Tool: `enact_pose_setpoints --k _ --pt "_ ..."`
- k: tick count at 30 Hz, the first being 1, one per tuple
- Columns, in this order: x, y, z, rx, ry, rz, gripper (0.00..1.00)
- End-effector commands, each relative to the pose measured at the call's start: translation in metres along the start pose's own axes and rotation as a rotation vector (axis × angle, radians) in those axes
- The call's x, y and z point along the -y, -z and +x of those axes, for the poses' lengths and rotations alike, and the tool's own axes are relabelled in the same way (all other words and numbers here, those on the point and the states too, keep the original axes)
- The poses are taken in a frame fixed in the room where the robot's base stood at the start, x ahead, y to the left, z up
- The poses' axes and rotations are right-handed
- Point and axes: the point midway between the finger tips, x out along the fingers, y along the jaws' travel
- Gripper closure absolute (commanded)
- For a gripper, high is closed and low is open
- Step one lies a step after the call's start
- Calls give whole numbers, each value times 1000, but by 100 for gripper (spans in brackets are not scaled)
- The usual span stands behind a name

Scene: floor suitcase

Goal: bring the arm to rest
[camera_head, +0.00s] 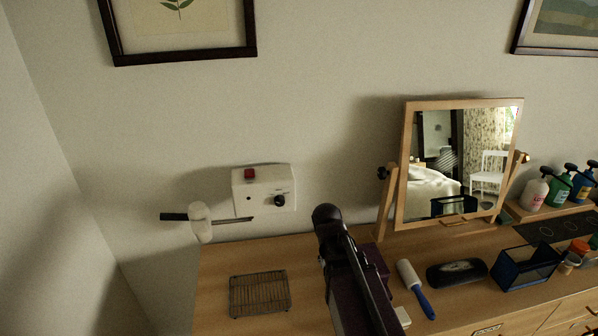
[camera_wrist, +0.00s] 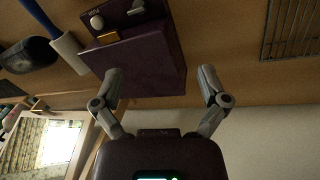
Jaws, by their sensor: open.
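My gripper (camera_wrist: 160,72) shows in the wrist view with its two grey fingers spread wide apart and nothing held between them. A dark purple box (camera_wrist: 145,62) with a pale knob on its panel stands on the dresser beyond the fingertips; I cannot tell the exact gap. In the head view, my dark arm reaches up from the bottom edge over the dresser and covers much of the purple box (camera_head: 376,262). The fingers cannot be made out in the head view.
The wooden dresser (camera_head: 222,262) holds a wire rack (camera_head: 260,293), a lint roller (camera_head: 416,288), a dark case (camera_head: 457,271), a blue bin (camera_head: 527,267) and a tilting mirror (camera_head: 399,150). A white wall unit (camera_head: 264,190) hangs behind. Pump bottles (camera_head: 558,188) stand at right.

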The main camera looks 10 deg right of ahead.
Motion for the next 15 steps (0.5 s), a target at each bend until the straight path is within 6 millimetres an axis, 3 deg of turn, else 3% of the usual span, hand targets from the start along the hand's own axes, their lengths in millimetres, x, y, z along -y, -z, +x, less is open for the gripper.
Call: enact_pose_setpoints --k 7,15 --pt "10 -39 0 20 148 -188 6" --pt "16 -49 -1 19 208 -265 6"
